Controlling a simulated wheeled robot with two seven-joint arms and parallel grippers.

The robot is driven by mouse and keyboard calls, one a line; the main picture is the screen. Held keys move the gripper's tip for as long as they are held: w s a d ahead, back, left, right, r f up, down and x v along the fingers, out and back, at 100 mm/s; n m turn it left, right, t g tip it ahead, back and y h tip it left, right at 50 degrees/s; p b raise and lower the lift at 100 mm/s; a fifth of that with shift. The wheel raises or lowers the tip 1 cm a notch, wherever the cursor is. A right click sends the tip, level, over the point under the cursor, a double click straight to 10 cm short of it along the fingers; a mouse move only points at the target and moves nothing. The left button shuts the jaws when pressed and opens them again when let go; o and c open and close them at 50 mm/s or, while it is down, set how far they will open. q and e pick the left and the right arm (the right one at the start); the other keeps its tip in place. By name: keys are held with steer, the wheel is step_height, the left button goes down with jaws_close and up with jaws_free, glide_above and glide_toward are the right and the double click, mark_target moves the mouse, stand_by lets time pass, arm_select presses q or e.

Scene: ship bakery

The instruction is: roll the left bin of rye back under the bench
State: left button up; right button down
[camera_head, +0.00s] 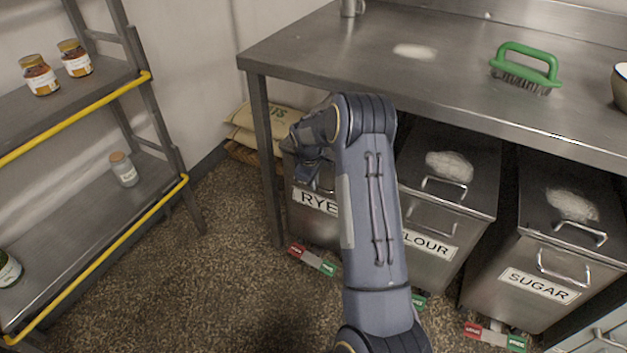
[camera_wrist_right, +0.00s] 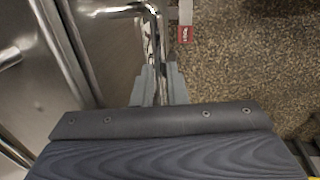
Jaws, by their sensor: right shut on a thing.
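The rye bin (camera_head: 315,202) is a steel bin with a "RYE" label, at the left under the steel bench (camera_head: 330,48). My right arm hides much of its lid and right side. My right gripper (camera_head: 312,172) is at the bin's upper front, shut on its handle. In the right wrist view the gripper's fingers (camera_wrist_right: 160,85) close around the bright bar handle (camera_wrist_right: 130,12) in front of the bin's steel face (camera_wrist_right: 88,60). Red and green pedals (camera_head: 312,260) show at the bin's foot. My left gripper is not in view.
The flour bin (camera_head: 440,215) stands right of the rye bin, and the sugar bin (camera_head: 545,265) farther right. Sacks (camera_head: 270,120) lie behind the bench's left leg (camera_head: 264,160). A shelf rack (camera_head: 90,215) stands at the left. Speckled floor (camera_head: 225,270) between rack and bins is clear.

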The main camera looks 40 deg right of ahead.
steer(key=shift+d+r, duration=0.1)
steer(key=shift+d, duration=0.2)
steer(key=c, duration=1.5)
jaws_free()
steer(key=shift+w, duration=0.1)
steer(key=shift+o, duration=0.2)
steer(key=shift+a, duration=0.1)
step_height(320, 180, up, 8)
steer(key=a+p, duration=0.1)
steer(key=p, duration=0.1)
steer(key=shift+s+f, duration=0.25)
steer(key=shift+s, duration=0.05)
steer(key=shift+a, duration=0.1)
